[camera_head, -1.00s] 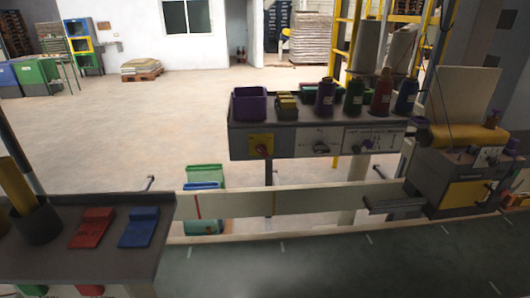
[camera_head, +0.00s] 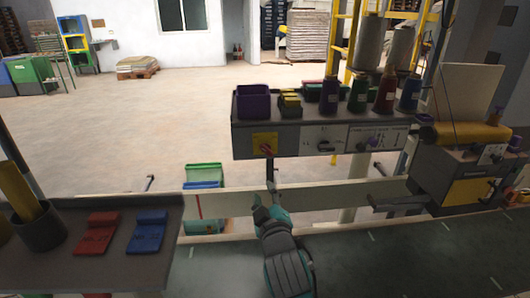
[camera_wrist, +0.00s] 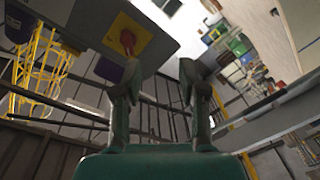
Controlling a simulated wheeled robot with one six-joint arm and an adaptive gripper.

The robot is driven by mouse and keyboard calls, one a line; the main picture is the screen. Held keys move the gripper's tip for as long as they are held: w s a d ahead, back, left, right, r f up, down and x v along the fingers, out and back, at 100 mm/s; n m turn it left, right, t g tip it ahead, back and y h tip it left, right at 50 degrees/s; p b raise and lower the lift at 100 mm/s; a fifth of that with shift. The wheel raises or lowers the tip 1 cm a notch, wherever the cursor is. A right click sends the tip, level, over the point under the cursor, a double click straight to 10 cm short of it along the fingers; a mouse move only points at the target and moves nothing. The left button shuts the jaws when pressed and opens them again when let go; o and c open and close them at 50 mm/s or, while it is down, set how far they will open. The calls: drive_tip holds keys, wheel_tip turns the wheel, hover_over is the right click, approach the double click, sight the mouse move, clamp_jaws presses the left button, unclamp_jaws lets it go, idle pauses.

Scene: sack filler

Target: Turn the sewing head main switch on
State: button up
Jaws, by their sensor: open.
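A red rotary switch (camera_head: 267,149) sits on a yellow plate (camera_head: 258,138) at the left end of the grey control box (camera_head: 300,139). In the wrist view the red switch (camera_wrist: 127,38) is at the upper left on its yellow plate (camera_wrist: 138,31). My gripper (camera_head: 264,196) is below the switch in the head view, apart from it. Its two fingers also show in the wrist view (camera_wrist: 160,76), spread with nothing between them. The left fingertip appears close below the switch there. Any label for the switch is too small to read.
A black knob (camera_head: 325,146) and a further control panel (camera_head: 376,140) are on the same box. A purple bin (camera_head: 252,102) and several thread cones stand on top. A pale rail (camera_head: 340,195) runs below the box. A sewing unit (camera_head: 465,170) stands at right.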

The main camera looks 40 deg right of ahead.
drive_tip(key=h, duration=0.1)
approach(265, 151)
drive_tip(key=shift+m, duration=0.3)
drive_tip(key=x, duration=1)
drive_tip(key=shift+w+d, duration=0.2)
drive_tip(key=shift+w, duration=0.05)
clamp_jaws()
